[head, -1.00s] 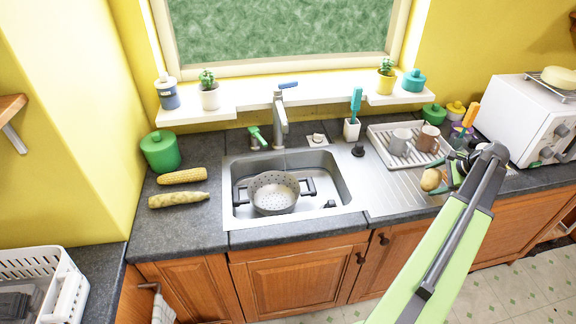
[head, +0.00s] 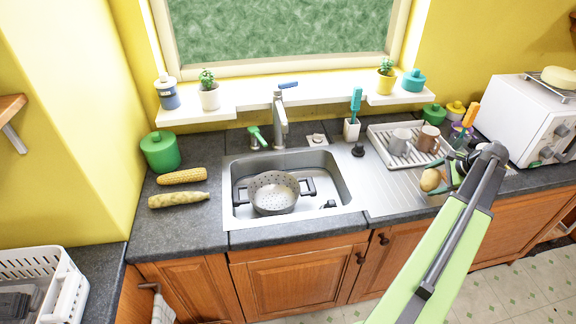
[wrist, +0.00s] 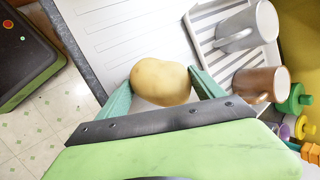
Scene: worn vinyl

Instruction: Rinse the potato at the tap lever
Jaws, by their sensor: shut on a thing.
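The potato (wrist: 160,82) is held between the two green fingers of my gripper (wrist: 163,88) in the wrist view. In the head view the potato (head: 431,180) shows at the right end of the ribbed drainboard, with my gripper (head: 440,180) partly hidden by my arm. The tap (head: 280,118) stands behind the sink, with a blue lever (head: 288,85) on top. The sink (head: 335,168) holds a grey colander (head: 262,196). My gripper is to the right of the sink and tap.
A dish rack (head: 378,133) with a grey mug (head: 400,141) and a brown mug (head: 428,138) stands behind the potato. A brush holder (head: 352,129) is right of the tap. A green soap dispenser (head: 256,137) is left of it. Two corn cobs (head: 182,176) lie left of the sink.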

